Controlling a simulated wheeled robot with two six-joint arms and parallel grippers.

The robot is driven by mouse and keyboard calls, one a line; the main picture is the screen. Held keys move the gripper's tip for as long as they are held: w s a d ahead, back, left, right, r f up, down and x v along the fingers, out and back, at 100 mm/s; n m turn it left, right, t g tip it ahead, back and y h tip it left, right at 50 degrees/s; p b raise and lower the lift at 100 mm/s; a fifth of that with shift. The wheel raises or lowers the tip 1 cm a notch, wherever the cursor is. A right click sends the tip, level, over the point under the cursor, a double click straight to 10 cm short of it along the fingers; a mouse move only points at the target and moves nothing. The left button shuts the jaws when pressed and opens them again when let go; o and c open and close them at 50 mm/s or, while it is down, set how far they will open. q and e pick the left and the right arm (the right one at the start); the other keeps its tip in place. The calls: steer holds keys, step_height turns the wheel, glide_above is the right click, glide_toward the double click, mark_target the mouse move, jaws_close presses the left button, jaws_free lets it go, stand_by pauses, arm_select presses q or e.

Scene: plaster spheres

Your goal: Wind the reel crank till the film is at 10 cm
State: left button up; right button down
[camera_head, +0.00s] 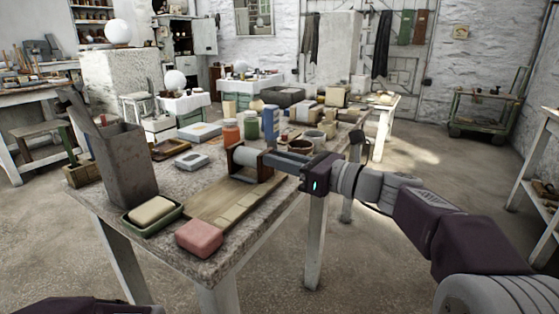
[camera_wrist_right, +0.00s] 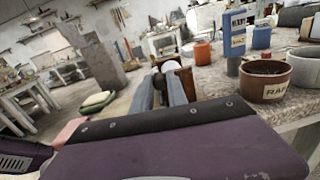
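The reel (camera_head: 247,157) is a pale roller between brown wooden end pieces on the stone-topped table. Its pale end and wooden side also show in the wrist view (camera_wrist_right: 186,79). A tan film strip (camera_head: 213,202) runs from the reel toward the table's near edge, with lighter marked sections along its right side. My right gripper (camera_head: 270,160) reaches in from the right at the reel's right side. In the wrist view its fingers (camera_wrist_right: 161,92) are apart, with the reel just beyond. The crank is hidden or too small to make out. My left gripper is out of view.
A tall grey container (camera_head: 125,165), a soap dish (camera_head: 153,213) and a pink block (camera_head: 199,238) crowd the table's near left. Orange (camera_head: 231,133) and blue (camera_head: 270,126) containers stand behind the reel. A brown labelled pot (camera_wrist_right: 264,81) stands right of my right gripper.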

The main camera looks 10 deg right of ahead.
steer(key=n+b, duration=0.1)
steer(key=f+n+b, duration=0.1)
steer(key=b, duration=0.1)
steer(key=shift+s+a+f+n, duration=0.2)
steer(key=shift+s+n, duration=0.1)
steer(key=shift+n, duration=0.1)
steer(key=shift+s+a+f+n+b, duration=0.1)
steer(key=shift+f+n+b, duration=0.15)
steer(key=shift+n+b, duration=0.85)
steer(key=shift+s+a+f+n+b, duration=0.1)
steer(key=shift+f+n+b, duration=0.1)
steer(key=shift+n+b, duration=0.9)
steer(key=c, duration=1.3)
jaws_free()
steer(key=shift+d, duration=0.1)
